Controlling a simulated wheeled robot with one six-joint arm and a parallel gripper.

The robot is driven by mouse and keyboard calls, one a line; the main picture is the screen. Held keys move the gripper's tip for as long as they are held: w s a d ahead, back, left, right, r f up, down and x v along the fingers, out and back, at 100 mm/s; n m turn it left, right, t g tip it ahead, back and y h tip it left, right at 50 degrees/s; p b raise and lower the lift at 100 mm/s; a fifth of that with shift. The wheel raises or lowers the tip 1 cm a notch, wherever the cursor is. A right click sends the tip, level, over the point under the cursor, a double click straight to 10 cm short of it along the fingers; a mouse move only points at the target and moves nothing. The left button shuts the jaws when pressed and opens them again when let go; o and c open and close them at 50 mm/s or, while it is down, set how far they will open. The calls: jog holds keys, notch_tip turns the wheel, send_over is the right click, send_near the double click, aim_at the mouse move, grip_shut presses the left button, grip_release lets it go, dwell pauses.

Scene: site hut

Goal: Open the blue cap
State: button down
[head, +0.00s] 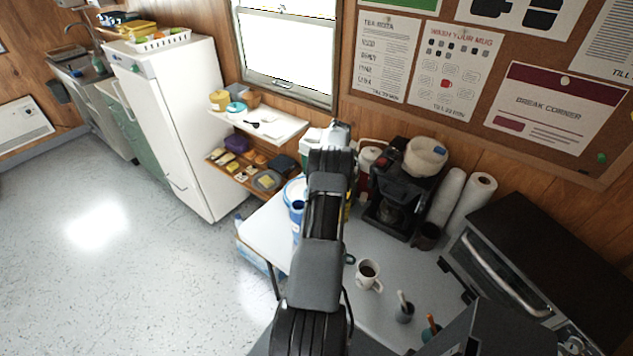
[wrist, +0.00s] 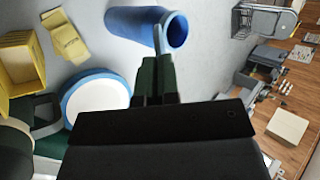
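A blue cylinder (wrist: 143,24) lies across the top of the wrist view, its round end with a dark middle facing right. I cannot tell whether this is the cap or the body under it. A blue item (head: 297,212) also shows in the head view, just left of my arm. My gripper (wrist: 159,50) points at the cylinder in the wrist view. Its fingers are close together, and their grey tips overlap the cylinder's rim in the picture. I cannot tell if they touch it. Nothing shows held between them. My arm hides the gripper in the head view.
A round white tub with a blue rim (wrist: 97,101) is left of my fingers. A yellow crate (wrist: 22,62) is farther left. In the head view, a coffee maker (head: 401,195), a mug (head: 368,274) and an oven (head: 545,265) stand right of my arm.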

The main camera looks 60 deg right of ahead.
jog(key=c, duration=1.8)
grip_release()
jog(key=o, duration=0.5)
jog(key=shift+r, duration=0.1)
